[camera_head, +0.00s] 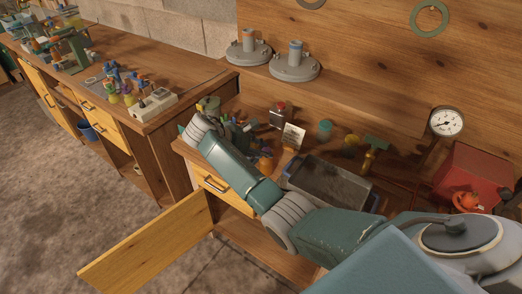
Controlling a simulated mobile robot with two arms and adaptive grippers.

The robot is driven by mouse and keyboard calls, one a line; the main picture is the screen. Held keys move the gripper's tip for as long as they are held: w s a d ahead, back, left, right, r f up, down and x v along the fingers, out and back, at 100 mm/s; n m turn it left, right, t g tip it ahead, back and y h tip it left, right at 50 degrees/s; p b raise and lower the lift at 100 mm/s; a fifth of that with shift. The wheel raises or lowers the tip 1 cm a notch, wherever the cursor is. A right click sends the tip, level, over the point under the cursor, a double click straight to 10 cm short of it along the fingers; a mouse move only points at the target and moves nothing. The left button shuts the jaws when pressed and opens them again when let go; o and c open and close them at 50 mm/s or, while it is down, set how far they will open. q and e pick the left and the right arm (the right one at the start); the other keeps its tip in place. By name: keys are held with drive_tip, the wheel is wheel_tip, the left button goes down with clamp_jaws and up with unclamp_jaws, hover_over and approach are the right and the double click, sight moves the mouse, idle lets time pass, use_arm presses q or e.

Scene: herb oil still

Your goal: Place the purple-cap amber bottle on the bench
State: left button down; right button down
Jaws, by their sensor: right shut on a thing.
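My right arm comes in from the lower right and reaches across the bench (188,149). My right gripper (238,134) is at the bench's left end, small, dark and partly hidden by clutter and my wrist. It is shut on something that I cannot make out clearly. A small amber-orange bottle-like thing (265,164) shows just right of it, beyond my forearm. I cannot tell its cap colour or whether the gripper touches it. My left gripper is not in view.
A grey tray (328,186), a red-topped tin (281,115), a white card (293,136) and a gauge (446,121) are around the bench. Two flanged fittings (294,67) stand behind. An open cabinet door (148,245) juts out below. A longer bench (205,85) holds clutter at left.

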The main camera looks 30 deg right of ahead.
drive_tip(key=c, duration=1.4)
unclamp_jaws()
drive_tip(key=shift+f, duration=0.1)
